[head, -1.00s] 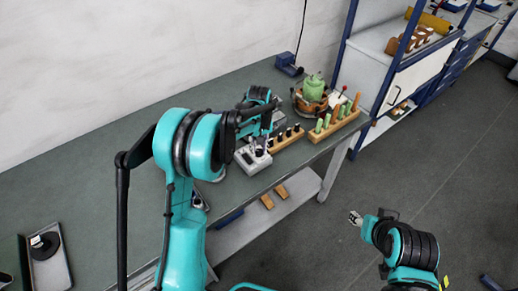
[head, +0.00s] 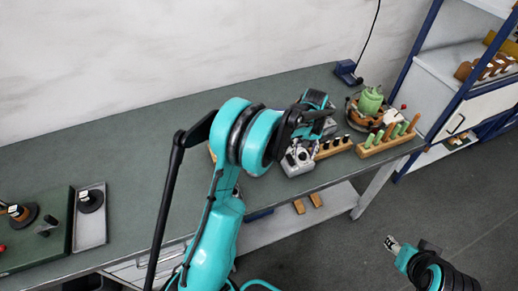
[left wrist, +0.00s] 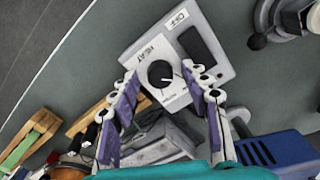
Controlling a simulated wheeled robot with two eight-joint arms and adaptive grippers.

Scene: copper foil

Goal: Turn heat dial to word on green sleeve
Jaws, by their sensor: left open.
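The heat dial (left wrist: 160,74) is a black round knob with a white mark, on a light grey box (left wrist: 135,50) lettered HEAT and OFF. In the left wrist view the mark points right. My left gripper (left wrist: 161,82) is open, its purple-padded fingers on either side of the dial; I cannot tell if they touch it. In the head view the box (head: 298,160) is partly hidden by my left arm. Several green pieces stand in a wooden rack (head: 372,151); I cannot tell which is the sleeve or read any word. My right gripper (head: 392,243) hangs off the bench.
A green vessel (head: 370,100) sits in a round brown holder at the back right. A second wooden rack (head: 334,148) stands beside the box. A blue block (head: 347,72) with a cable is by the wall. A grey tray (head: 90,218) lies far left; the bench between is mostly clear.

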